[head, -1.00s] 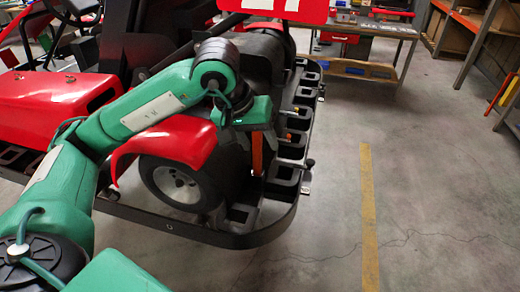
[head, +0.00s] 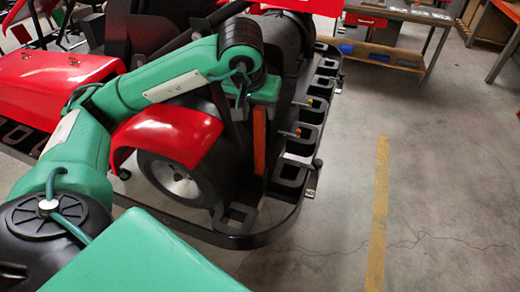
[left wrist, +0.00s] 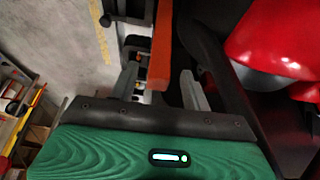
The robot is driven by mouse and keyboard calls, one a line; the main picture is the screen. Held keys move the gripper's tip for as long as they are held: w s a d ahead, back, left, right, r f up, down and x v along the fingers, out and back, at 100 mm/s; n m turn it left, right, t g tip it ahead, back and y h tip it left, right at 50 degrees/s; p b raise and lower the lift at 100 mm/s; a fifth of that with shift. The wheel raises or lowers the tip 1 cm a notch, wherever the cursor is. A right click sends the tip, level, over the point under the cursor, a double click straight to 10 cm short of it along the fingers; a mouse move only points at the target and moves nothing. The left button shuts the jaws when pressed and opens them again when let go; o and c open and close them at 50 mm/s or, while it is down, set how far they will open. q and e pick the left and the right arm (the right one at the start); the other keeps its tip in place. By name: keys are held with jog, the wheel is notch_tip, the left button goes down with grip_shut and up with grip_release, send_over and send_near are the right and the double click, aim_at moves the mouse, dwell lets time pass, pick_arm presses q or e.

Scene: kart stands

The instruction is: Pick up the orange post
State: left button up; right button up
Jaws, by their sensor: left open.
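The orange post (head: 259,140) stands upright at the rear of the red kart, just behind the wheel, among black frame parts. My left gripper (head: 258,108) is at the post's upper end, and its green body covers the top. In the left wrist view the post (left wrist: 161,45) runs between the two grey fingers of the open gripper (left wrist: 160,72), with gaps on both sides. I cannot tell whether either finger touches it. The post's far end is unclear in the wrist view. My right gripper is not in view.
The red kart (head: 166,138) fills the left, with its black bumper (head: 265,235) curving around the rear wheel. Black box-like brackets line the kart's rear edge. A workbench (head: 395,14) stands at the back. The floor on the right is clear, with a yellow line (head: 380,200).

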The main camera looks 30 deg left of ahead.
pick_arm(q)
jog(key=p+x, duration=0.1)
jog(key=x, duration=0.2)
jog(key=shift+d, duration=0.15)
jog(key=shift+w+f, duration=0.1)
jog(key=shift+f, duration=0.3)
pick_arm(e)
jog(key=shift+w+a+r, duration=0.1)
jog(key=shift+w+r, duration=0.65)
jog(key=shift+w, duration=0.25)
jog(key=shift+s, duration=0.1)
pick_arm(q)
jog(key=shift+c, duration=1.3)
grip_shut()
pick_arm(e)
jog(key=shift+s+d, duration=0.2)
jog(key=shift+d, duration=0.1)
